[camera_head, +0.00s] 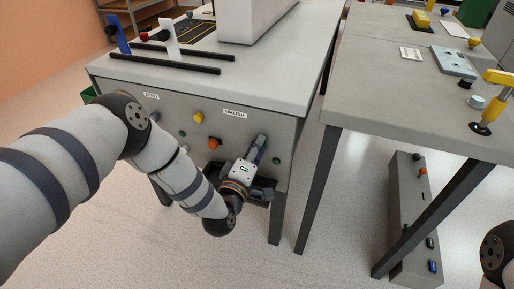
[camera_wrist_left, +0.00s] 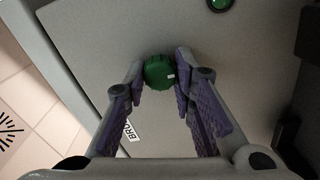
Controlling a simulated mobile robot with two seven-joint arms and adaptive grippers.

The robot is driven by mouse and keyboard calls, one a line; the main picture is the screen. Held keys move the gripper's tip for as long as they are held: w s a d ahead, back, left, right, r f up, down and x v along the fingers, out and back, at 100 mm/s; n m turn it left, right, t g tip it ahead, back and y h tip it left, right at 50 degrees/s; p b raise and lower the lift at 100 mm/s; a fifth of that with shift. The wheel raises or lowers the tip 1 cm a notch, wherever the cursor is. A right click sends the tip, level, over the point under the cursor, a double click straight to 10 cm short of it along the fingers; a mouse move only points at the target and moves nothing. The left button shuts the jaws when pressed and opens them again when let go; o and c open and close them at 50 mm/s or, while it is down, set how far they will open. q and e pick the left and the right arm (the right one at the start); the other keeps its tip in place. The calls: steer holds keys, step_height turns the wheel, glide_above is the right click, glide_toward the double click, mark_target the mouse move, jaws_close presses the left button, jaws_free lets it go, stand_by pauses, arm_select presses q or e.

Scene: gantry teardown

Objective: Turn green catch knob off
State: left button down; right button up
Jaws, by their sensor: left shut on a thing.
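The green catch knob (camera_wrist_left: 158,71) is round and ribbed, with a small white mark on its right side. It projects from the grey front panel (camera_wrist_left: 95,45). My left gripper (camera_wrist_left: 163,84) has its purple-padded fingers on either side of the knob and is shut on it. In the head view my left gripper (camera_head: 257,150) is at the panel below and right of the "BRUSH" label (camera_head: 235,113), and it largely hides the knob. My right gripper is out of view.
An orange knob (camera_head: 214,142), a yellow knob (camera_head: 198,117) and a small green knob (camera_head: 276,160) sit on the same panel. Another green round part (camera_wrist_left: 220,4) is at the wrist view's top edge. A second grey table (camera_head: 375,85) stands to the right across a gap.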

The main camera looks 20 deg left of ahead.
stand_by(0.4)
arm_select(q)
steer(key=c, duration=1.3)
jaws_free()
steer(key=shift+c, duration=0.2)
steer(key=shift+s, duration=0.15)
steer(key=s, duration=1.2)
steer(key=shift+a, duration=0.2)
steer(key=shift+w, duration=0.1)
